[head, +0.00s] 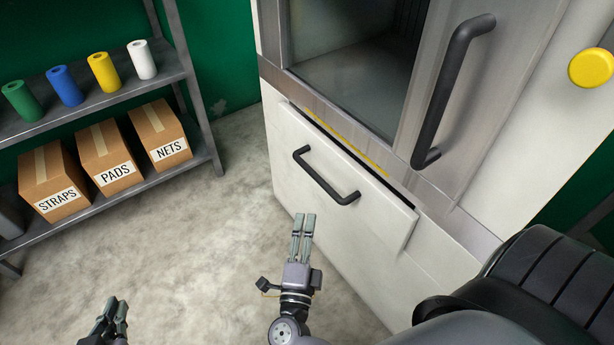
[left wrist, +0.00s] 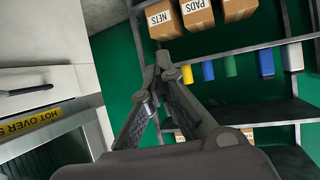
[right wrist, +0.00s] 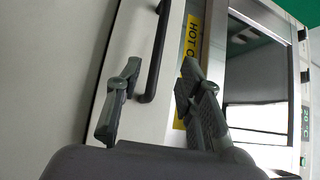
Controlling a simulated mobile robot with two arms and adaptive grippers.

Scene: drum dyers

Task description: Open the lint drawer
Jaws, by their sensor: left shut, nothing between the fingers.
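The lint drawer (head: 290,150) is the white front low on the dryer, with a black bar handle (head: 325,178). It stands slightly proud, with a dark gap along its top edge. My right gripper (head: 304,222) is open and empty, just below and in front of the handle, apart from it. In the right wrist view the handle (right wrist: 155,55) shows beyond and between the spread fingers (right wrist: 158,80). My left gripper (head: 118,308) is shut and empty at the lower left, away from the drawer; its fingertips meet in the left wrist view (left wrist: 163,68).
The dryer door (head: 480,90) with its long black handle (head: 450,90) is above the drawer. A yellow button (head: 591,67) is at right. A metal shelf (head: 195,75) at left holds coloured rolls and boxes labelled STRAPS, PADS and NETS. The floor (head: 190,250) between is clear.

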